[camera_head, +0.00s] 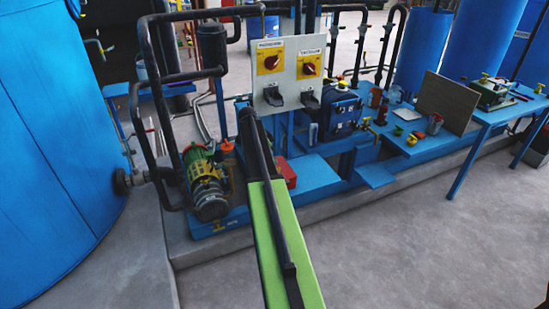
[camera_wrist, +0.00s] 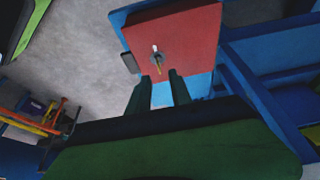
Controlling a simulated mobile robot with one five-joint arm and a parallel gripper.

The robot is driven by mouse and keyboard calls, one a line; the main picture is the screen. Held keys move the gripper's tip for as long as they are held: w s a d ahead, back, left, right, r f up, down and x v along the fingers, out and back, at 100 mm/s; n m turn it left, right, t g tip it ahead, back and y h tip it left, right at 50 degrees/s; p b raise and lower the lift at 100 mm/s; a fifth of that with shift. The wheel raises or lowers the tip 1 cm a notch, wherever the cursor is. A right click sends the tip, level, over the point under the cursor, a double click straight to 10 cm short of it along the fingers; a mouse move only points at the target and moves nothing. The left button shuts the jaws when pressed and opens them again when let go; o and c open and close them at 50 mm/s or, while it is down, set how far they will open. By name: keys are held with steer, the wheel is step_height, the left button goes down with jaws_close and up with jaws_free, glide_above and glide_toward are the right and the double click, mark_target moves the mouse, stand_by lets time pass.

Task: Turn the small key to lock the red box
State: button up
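The red box (camera_wrist: 190,38) shows its flat red face in the wrist view, at the upper middle. A small key (camera_wrist: 157,56) with a pale end and a yellowish part is at the lower left of that face. My gripper (camera_wrist: 159,76) has its two dark fingers apart, with the key in line just beyond the fingertips and no visible contact. In the head view the red box (camera_head: 289,174) is partly hidden behind my green and black arm, and the fingers and key cannot be made out.
Blue framework (camera_wrist: 250,80) runs right of the box. In the head view, a green motor pump (camera_head: 203,180) stands left of my arm, and a grey panel with red switches (camera_head: 288,70) rises above. A blue table (camera_head: 490,112) is at the right. The right foreground floor is clear.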

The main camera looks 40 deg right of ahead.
steer(key=p+v, duration=0.9)
steer(key=v, duration=0.2)
steer(key=shift+a+r, duration=0.2)
steer(key=shift+r, duration=0.05)
